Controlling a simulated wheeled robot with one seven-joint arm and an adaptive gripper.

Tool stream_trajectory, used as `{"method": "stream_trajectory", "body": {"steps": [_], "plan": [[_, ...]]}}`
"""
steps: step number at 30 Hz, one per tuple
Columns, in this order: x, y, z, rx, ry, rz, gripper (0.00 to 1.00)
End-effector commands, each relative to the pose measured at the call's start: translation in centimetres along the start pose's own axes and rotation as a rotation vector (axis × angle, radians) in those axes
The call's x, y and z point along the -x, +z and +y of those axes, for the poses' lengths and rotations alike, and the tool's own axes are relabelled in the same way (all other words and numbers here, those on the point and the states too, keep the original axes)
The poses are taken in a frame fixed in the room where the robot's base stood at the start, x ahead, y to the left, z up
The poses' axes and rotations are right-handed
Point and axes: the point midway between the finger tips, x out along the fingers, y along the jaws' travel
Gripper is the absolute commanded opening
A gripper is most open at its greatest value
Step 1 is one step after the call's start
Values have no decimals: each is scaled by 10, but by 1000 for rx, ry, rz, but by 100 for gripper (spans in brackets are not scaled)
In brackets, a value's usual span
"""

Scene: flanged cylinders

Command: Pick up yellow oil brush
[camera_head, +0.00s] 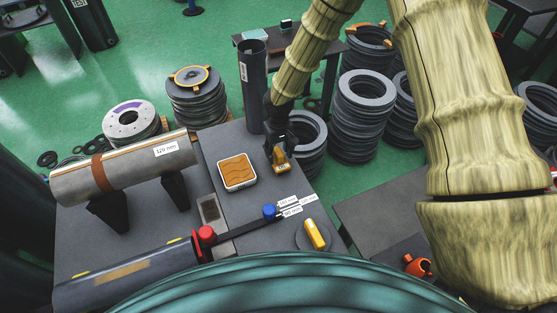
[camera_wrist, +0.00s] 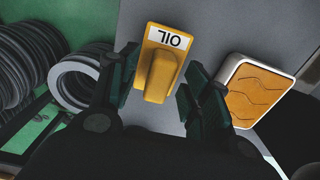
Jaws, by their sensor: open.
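The yellow oil brush (camera_wrist: 158,76) has a white label reading OIL and a raised yellow grip. It lies on the grey table beneath my gripper (camera_wrist: 160,85). In the wrist view my open fingers are on either side of the raised grip, with a gap to the right finger. In the head view the brush (camera_head: 281,164) shows just below my gripper (camera_head: 278,144), which partly covers it. I cannot tell how far the fingers reach down around it.
A white-rimmed tray with an orange-brown wavy top (camera_head: 237,173) lies left of the brush. A dark upright cylinder (camera_head: 253,85) stands behind. A yellow block on a round disc (camera_head: 315,234) sits nearer the front. A long cylinder (camera_head: 125,168) rests on supports at left.

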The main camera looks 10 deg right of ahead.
Motion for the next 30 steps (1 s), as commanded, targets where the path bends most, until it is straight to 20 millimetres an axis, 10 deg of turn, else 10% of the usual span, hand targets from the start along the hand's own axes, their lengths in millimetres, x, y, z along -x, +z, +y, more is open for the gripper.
{"method": "stream_trajectory", "body": {"steps": [10, 18, 30], "plan": [[-5, 0, 0, 1, 0, 1, 46], [-4, 0, 0, 1, 0, 0, 0], [1, -1, 0, 0, 0, 1, 0]]}}
